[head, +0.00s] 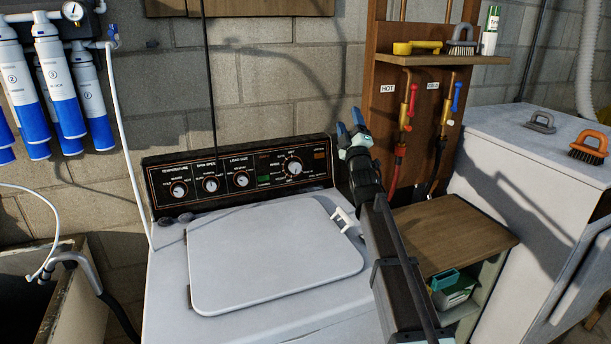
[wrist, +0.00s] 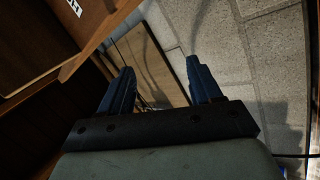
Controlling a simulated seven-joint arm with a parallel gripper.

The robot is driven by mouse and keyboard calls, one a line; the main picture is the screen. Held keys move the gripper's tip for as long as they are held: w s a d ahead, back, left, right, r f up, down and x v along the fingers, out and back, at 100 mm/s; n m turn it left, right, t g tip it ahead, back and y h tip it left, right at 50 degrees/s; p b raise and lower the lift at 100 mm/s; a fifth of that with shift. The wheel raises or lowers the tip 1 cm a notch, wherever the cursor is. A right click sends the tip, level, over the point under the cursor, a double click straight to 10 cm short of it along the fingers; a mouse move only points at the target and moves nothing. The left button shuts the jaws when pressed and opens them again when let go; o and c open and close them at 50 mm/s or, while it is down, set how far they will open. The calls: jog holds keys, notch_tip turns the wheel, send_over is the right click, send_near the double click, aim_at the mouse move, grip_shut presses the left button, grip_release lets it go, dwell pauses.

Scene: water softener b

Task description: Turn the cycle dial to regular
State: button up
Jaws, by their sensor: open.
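The washer's control panel (head: 240,174) stands at the back of the white washer in the head view. The cycle dial (head: 294,168) is the large knob at the panel's right, with printing around it too small to read. Three smaller knobs sit to its left, the nearest being the load size knob (head: 241,179). My gripper (head: 350,132) is in the air to the right of the cycle dial, apart from it, with its blue fingers pointing up. In the wrist view my gripper (wrist: 163,88) is open and empty. The dial is not in the wrist view.
The washer's closed lid (head: 275,255) lies below the panel. A wooden board (head: 430,100) with hot and cold valves and a shelf stands right of my gripper. A white machine (head: 540,150) is at the right. Filter cylinders (head: 55,80) hang at the left.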

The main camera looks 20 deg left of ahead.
jog(key=w+a+f+m+g+h, duration=0.25)
jog(key=a+f+m+g, duration=0.35)
jog(key=f, duration=0.4)
jog(key=m+g, duration=0.4)
send_near(296, 168)
jog(key=shift+y, duration=0.35)
jog(key=x, duration=0.9)
jog(key=shift+w+a+f, duration=0.1)
jog(key=shift+w+f, duration=0.15)
jog(key=shift+w, duration=0.1)
jog(key=shift+s, duration=0.1)
jog(key=shift+c, duration=0.7)
jog(key=c, duration=0.5)
jog(key=m, duration=0.5)
jog(key=shift+m, duration=0.3)
jog(key=m, duration=0.5)
jog(key=shift+s+m, duration=0.1)
jog(key=shift+m, duration=0.2)
jog(key=o, duration=0.8)
